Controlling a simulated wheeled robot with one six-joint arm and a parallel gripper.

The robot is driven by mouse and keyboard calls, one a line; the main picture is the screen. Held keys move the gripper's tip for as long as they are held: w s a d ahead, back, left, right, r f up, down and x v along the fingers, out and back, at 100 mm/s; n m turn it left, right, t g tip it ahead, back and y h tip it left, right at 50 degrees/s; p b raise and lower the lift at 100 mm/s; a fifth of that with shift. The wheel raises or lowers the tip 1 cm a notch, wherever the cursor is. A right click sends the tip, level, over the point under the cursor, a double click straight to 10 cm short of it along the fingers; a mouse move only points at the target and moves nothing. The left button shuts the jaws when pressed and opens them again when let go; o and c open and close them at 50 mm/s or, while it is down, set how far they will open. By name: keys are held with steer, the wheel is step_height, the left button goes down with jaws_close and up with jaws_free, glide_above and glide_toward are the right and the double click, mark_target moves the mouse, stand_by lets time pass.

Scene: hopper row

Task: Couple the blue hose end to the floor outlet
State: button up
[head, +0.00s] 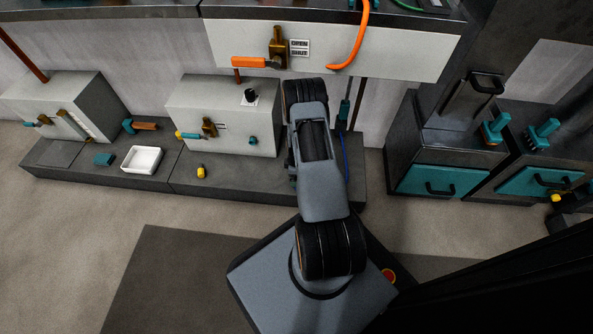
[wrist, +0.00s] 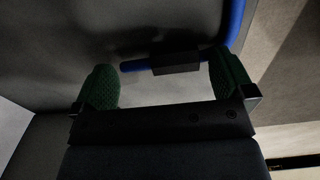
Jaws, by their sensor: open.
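In the wrist view my gripper (wrist: 163,82) is open, with two green ribbed fingers set wide apart. The blue hose end (wrist: 135,65), with a black collar (wrist: 177,64), lies across the gap near the fingertips. Its collar side is close to the right finger; I cannot tell whether they touch. The blue hose (wrist: 236,22) curves up from there. In the head view a thin length of the blue hose (head: 346,155) shows just right of my arm, which hides my gripper and the hose end. I cannot make out the floor outlet.
A grey box (head: 222,115) with valves stands on the low dark plinth (head: 240,178) left of my arm. A white tray (head: 142,160) and a yellow piece (head: 201,171) lie on the plinth. Cabinets with teal drawers (head: 440,182) stand at right. The floor at left is clear.

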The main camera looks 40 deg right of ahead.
steer(key=shift+f, duration=0.45)
steer(key=shift+c, duration=0.2)
steer(key=c, duration=0.7)
steer(key=o, duration=0.7)
steer(key=shift+o, duration=0.2)
steer(key=shift+r, duration=0.1)
step_height(320, 180, up, 14)
steer(key=p, duration=0.6)
steer(key=shift+s+f, duration=0.1)
steer(key=shift+f, duration=0.1)
